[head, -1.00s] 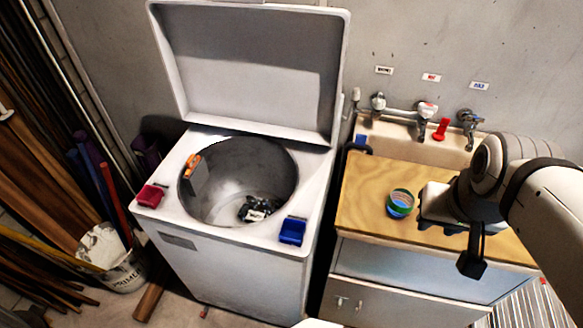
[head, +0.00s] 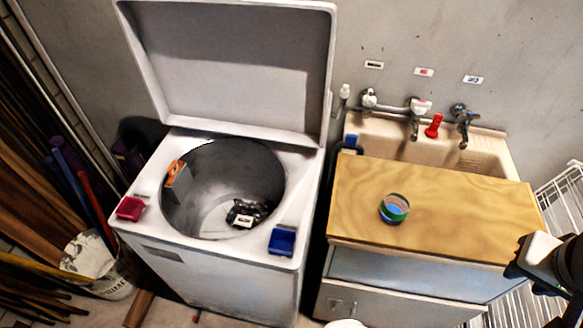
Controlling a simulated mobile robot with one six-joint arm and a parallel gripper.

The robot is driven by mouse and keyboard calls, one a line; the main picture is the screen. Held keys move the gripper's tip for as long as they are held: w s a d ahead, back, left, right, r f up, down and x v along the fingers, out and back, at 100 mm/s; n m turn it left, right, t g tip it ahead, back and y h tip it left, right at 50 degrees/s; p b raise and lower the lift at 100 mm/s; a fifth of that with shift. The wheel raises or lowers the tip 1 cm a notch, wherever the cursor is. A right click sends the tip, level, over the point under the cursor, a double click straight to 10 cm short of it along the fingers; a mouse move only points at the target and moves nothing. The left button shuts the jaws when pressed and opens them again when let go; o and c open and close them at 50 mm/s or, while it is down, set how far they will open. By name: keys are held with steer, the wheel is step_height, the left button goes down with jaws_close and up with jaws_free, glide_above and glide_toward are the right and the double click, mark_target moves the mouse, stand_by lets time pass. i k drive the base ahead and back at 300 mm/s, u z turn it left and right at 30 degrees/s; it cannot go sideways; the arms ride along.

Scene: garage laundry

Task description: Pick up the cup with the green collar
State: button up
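The cup with the green collar (head: 394,208) stands on the wooden top (head: 445,222) beside the washer. It has a green band around its upper part and blue below. Nothing touches it. My gripper (head: 515,270) is at the lower right, off the right front corner of the wooden top and well apart from the cup. It is dark and partly cut off by the frame, so its finger opening does not show clearly.
The top-loading washer (head: 130,228) has its lid (head: 235,65) up. A red tray (head: 131,208) and a blue tray (head: 282,241) sit on its rim. The sink (head: 485,160) with taps lies behind the wooden top. A white wire rack (head: 560,205) stands at right.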

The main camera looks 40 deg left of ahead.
mark_target(394, 209)
steer(key=z, duration=0.45)
steer(key=k, duration=1.45)
steer(key=u, duration=1.75)
steer(key=i, duration=0.95)
steer(key=z, duration=1.45)
